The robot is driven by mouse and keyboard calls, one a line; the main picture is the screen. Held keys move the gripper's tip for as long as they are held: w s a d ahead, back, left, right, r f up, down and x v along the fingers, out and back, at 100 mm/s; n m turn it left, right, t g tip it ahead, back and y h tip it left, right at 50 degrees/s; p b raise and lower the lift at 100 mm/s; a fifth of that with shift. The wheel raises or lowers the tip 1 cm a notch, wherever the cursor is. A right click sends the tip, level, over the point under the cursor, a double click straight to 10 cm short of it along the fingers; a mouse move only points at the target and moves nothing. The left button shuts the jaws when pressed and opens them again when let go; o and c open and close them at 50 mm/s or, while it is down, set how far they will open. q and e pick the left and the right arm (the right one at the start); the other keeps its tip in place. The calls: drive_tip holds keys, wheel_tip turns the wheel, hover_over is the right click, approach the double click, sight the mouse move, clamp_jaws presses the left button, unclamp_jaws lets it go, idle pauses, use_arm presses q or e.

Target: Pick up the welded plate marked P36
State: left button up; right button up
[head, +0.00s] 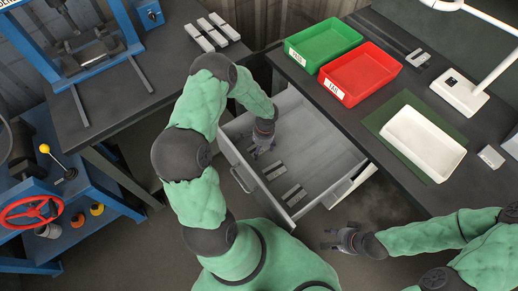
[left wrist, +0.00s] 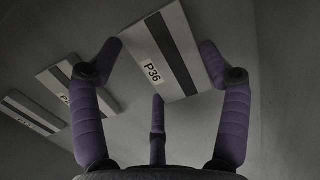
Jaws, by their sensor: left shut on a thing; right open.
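The welded plate marked P36 (left wrist: 165,50) is pale with a dark stripe, and its label reads clearly in the left wrist view. It lies between the fingers of my left gripper (left wrist: 160,85), which is shut on it. In the head view my left gripper (head: 262,150) reaches down into the open drawer (head: 330,150) and mostly hides this plate. Whether the plate is clear of the drawer floor I cannot tell. My right gripper (head: 338,240) is open and empty, outside the drawer over the floor.
Two similar plates (head: 275,172) (head: 293,194) lie in the drawer beside my left gripper. On the right bench stand a green tray (head: 325,42), a red tray (head: 362,75) and a white tray (head: 423,142). Several bars (head: 212,32) lie on the left bench near a blue press (head: 80,60).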

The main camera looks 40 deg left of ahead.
sight(261, 150)
use_arm(q)
wheel_tip(261, 150, up, 10)
drive_tip(key=p, duration=0.4)
use_arm(e)
wheel_tip(261, 150, up, 4)
drive_tip(key=shift+r, duration=0.1)
use_arm(q)
drive_tip(key=shift+w, duration=0.1)
use_arm(e)
drive_tip(key=shift+c, duration=0.4)
idle(0.3)
